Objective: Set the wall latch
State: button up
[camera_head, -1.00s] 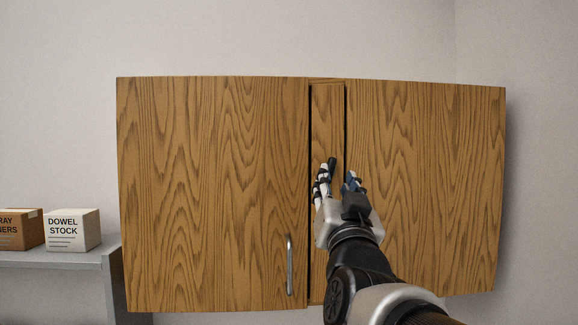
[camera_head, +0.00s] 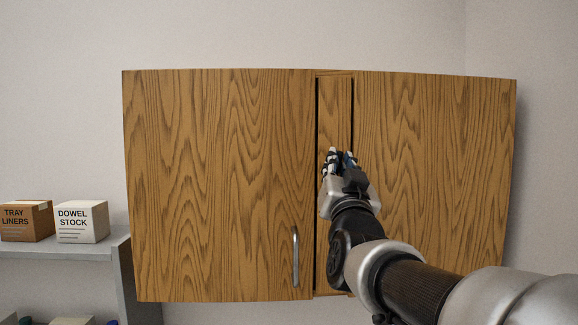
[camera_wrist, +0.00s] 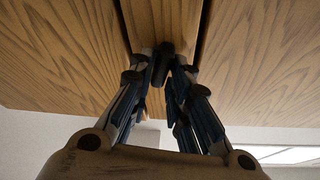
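The wall latch shows in the wrist view as a dark, blunt piece (camera_wrist: 164,58) on the narrow centre strip of the wooden wall cabinet. In the head view my gripper (camera_head: 340,157) is at the middle of that strip (camera_head: 334,110) and mostly hides the latch. In the wrist view the two fingers of my gripper (camera_wrist: 162,66) lean inward, one on each side of the latch, and their tips appear to touch it. The lower part of the latch and the exact contact are hard to make out.
A wide wooden panel (camera_head: 220,180) with a metal handle (camera_head: 296,257) is left of the strip, and another panel (camera_head: 440,150) is right of it. At lower left a grey shelf (camera_head: 60,249) holds a brown box (camera_head: 25,222) and a white box (camera_head: 80,222).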

grip_shut()
jog(key=shift+b, duration=0.3)
jog(key=n+y+b, duration=0.2)
jog(key=n+b, duration=0.2)
jog(key=shift+n, duration=0.3)
jog(key=shift+o, duration=2.4)
grip_release()
jog(key=shift+s, duration=0.1)
